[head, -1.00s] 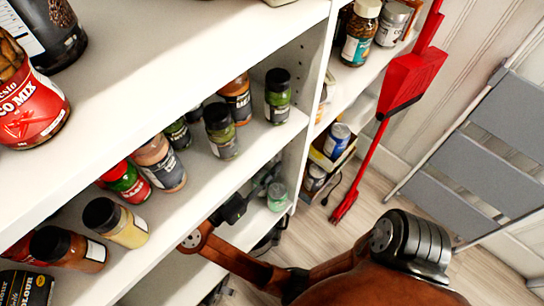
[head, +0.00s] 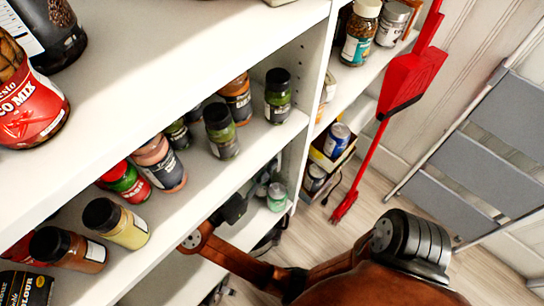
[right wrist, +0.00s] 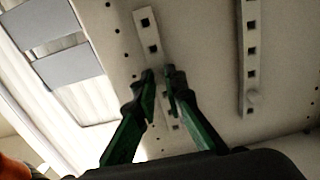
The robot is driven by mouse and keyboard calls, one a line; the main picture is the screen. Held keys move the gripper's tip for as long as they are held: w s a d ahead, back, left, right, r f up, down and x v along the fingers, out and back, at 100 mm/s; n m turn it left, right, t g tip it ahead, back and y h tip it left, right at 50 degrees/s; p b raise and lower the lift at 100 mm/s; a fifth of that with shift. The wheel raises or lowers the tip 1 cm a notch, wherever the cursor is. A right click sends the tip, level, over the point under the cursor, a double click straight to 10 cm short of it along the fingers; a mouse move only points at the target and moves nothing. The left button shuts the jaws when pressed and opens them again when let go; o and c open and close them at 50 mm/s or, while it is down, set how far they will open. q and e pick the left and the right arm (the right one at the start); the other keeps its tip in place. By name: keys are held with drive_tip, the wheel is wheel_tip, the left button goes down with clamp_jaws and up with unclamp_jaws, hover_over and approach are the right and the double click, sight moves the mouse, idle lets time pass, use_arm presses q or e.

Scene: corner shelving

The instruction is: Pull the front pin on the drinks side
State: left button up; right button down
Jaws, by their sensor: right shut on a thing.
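In the right wrist view my right gripper (right wrist: 161,80) has its two green fingers closed in at the front slotted metal strip (right wrist: 150,40) on the shelf's side panel. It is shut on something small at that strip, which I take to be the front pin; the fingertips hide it. In the head view my right gripper (head: 236,208) reaches under the spice shelf towards the side panel (head: 308,100). My left gripper is not in view.
Several spice jars (head: 221,130) stand on the shelf (head: 190,190) above my right gripper. A green-labelled can (head: 277,196) stands beyond it. Drink cans (head: 337,139) sit past the panel.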

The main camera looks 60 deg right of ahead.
drive_tip(key=shift+a, duration=0.2)
drive_tip(key=shift+b+v, duration=0.6)
drive_tip(key=shift+v, duration=2.25)
